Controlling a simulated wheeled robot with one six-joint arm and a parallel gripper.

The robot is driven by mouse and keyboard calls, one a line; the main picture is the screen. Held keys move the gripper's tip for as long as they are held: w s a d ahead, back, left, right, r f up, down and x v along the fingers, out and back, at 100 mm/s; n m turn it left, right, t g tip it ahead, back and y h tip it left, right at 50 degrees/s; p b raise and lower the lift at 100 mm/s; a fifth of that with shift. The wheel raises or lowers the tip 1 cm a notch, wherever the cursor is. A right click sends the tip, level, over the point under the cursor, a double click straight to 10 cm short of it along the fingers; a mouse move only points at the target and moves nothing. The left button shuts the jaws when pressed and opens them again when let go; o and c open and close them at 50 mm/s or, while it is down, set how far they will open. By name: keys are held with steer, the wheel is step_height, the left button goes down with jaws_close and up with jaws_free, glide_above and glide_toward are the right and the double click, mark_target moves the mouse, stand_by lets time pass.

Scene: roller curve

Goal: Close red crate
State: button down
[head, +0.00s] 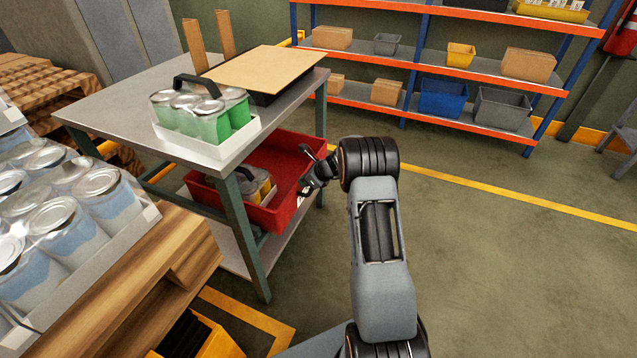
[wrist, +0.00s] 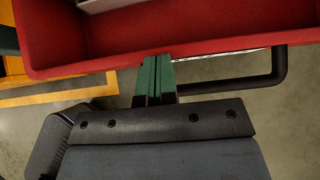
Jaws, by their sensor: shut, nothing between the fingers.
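The red crate (head: 290,160) sits under the grey table's top like a drawer and sticks out past the table's edge on the right. A dark handle bar runs along its outer wall; in the wrist view, the handle (wrist: 280,72) lies right of my fingers. My gripper (head: 304,187) is shut and empty at the outer wall of the crate. In the wrist view, the gripper's green-sided fingertips (wrist: 156,62) meet the crate's rim (wrist: 120,62) or sit just short of it; I cannot tell which. A grey and yellow item (head: 258,187) lies inside the crate.
The table (head: 140,97) holds a white tray of green cans (head: 205,115) and a flat board (head: 265,66). A wooden pallet with cans stands at the left. Shelving (head: 430,65) is at the back. The floor (head: 500,240) at the right is clear.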

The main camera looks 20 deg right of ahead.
steer(key=shift+w+a, duration=1.3)
steer(key=shift+a, duration=0.05)
